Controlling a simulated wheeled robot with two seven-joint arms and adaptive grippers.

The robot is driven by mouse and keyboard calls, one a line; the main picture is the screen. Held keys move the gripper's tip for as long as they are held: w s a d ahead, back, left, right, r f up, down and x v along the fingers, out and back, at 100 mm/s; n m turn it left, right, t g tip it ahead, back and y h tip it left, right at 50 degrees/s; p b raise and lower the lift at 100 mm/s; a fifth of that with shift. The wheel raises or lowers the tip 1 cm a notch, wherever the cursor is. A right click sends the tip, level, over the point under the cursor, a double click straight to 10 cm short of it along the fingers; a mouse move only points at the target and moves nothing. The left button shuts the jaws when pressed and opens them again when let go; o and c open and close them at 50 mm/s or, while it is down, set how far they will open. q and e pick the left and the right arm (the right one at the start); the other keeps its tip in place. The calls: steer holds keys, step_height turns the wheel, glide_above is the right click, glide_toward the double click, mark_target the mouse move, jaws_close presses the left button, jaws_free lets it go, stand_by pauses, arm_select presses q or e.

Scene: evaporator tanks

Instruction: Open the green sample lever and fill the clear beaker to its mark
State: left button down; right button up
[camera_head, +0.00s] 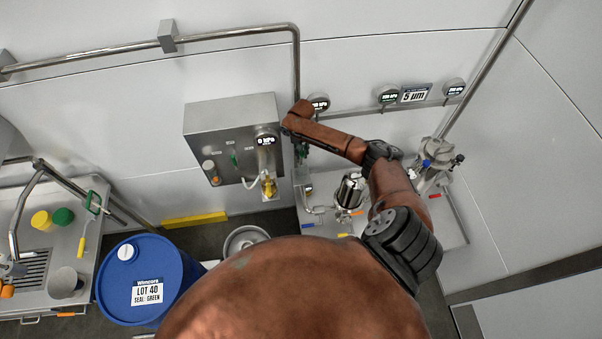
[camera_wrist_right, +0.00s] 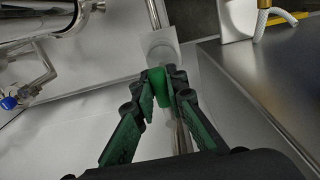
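My right gripper (camera_head: 302,142) is beside the right end of the grey wall panel, at the end of my brown arm. My left gripper is not in view.
The panel (camera_head: 230,115) carries a gauge, small levers and a hose by a yellow valve (camera_head: 269,186). A blue drum (camera_head: 178,265) stands at the lower left. A sink bench (camera_head: 85,240) is farther left. Steel fittings (camera_head: 436,155) stand right of my arm.

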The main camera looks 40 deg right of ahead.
steer(key=shift+w, duration=0.1)
jaws_close()
steer(key=shift+d, duration=0.15)
steer(key=shift+s+d+n+p, duration=0.2)
steer(key=shift+d+n+p, duration=0.1)
steer(key=shift+n, duration=0.6)
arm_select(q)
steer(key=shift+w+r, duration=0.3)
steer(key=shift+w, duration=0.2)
